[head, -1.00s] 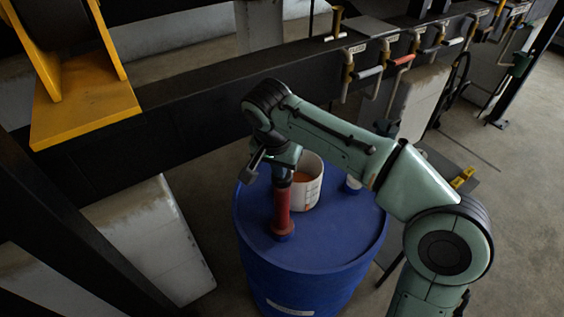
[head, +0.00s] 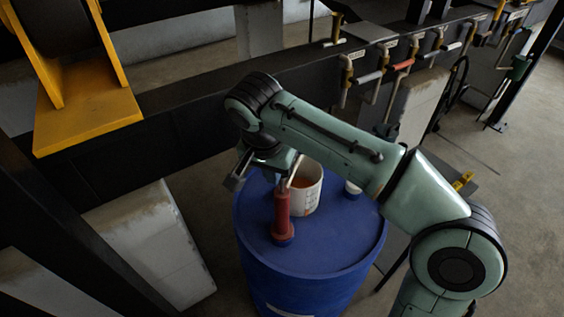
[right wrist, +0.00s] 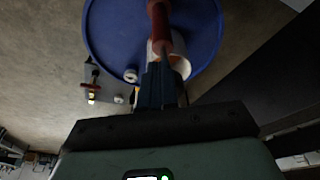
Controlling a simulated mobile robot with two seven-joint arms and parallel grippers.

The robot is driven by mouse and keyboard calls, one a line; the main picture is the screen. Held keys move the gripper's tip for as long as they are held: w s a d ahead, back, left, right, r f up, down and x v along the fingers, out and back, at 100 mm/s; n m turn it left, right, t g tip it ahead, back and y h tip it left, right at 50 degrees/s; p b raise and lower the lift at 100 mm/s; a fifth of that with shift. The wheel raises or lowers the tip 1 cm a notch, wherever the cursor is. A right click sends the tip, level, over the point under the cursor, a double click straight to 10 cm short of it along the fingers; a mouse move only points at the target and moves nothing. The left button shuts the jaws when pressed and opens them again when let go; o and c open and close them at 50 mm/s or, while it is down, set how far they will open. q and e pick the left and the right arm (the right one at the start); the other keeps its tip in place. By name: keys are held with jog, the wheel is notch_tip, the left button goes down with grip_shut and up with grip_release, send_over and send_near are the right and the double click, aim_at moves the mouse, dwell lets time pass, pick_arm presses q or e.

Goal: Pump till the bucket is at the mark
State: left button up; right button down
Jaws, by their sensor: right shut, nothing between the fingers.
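A red hand pump (head: 283,215) stands upright on the lid of a blue drum (head: 330,250). A white bucket (head: 313,194) stands on the lid just behind and right of it, with orange liquid inside and reddish marking on its outer wall. The level against the mark cannot be made out. My right gripper (head: 284,178) is shut and empty at the pump's upper end; whether it touches the pump is unclear. In the right wrist view its dark fingers (right wrist: 160,72) point toward the red pump (right wrist: 160,22) and partly cover the bucket (right wrist: 181,66). My left gripper is not in view.
A small white container (head: 353,187) sits on the drum lid at right. A dark beam (head: 190,105) runs behind the drum, with a row of pipes and handles (head: 400,65) at upper right. A yellow bracket (head: 85,122) is at left. Open floor lies right.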

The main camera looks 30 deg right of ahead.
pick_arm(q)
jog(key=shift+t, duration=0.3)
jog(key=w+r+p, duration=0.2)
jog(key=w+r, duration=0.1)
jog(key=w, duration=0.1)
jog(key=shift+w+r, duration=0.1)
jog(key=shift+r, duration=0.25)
pick_arm(e)
jog(key=v, duration=0.9)
jog(key=shift+r, duration=0.35)
jog(key=shift+a, duration=0.15)
jog(key=shift+w+d+f, duration=0.6)
jog(key=shift+w+d, duration=0.15)
jog(key=shift+d, duration=0.2)
jog(key=shift+w+d+f, duration=0.6)
jog(key=shift+w+d, duration=0.15)
jog(key=shift+d, duration=0.15)
